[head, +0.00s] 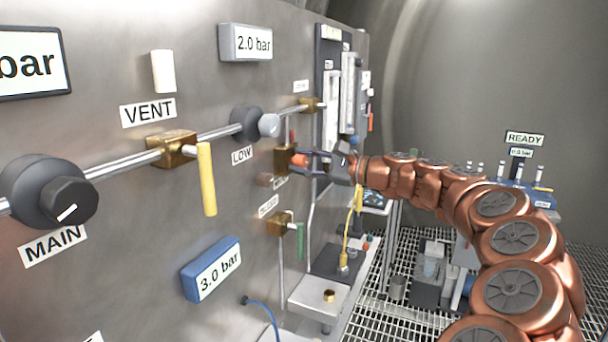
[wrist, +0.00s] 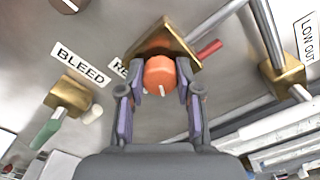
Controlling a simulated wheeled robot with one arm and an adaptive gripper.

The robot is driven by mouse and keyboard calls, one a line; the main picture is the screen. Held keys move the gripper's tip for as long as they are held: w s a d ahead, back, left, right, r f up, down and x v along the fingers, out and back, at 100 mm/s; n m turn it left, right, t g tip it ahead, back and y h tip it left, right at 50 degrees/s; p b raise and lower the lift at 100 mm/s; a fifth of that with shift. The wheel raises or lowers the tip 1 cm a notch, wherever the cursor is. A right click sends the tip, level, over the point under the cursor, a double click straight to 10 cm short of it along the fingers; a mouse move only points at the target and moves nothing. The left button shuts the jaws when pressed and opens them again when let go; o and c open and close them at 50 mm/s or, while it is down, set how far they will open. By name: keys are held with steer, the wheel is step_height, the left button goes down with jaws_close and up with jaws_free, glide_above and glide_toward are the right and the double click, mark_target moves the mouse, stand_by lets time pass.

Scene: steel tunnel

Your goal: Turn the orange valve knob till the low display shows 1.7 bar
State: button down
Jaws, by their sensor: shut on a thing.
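The orange valve knob (wrist: 160,72) sits on a brass block (wrist: 185,40) in the wrist view, with a white mark on its face. My gripper (wrist: 162,92) is shut on it, one finger on each side. In the head view the orange knob (head: 298,160) shows at the panel, partly hidden by my gripper (head: 308,160). A grey-framed display (head: 246,43) reads 2.0 bar; it hangs above the regulator (head: 247,124) labelled LOW. A blue-framed display (head: 212,269) lower down reads 3.0 bar.
A yellow handle (head: 207,180) sticks out below the VENT label, and a black MAIN knob (head: 68,202) is at left. A green handle (head: 300,241) is below my gripper; in the wrist view the BLEED label is near it. Pipes and a LOW OUT label flank the right.

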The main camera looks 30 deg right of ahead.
steer(key=shift+f+n+b, duration=0.1)
steer(key=shift+n+b, duration=0.6)
steer(key=shift+n, duration=0.1)
steer(key=c, duration=0.8)
jaws_free()
steer(key=shift+o, duration=0.2)
steer(key=v, duration=1.2)
steer(key=shift+a, duration=0.1)
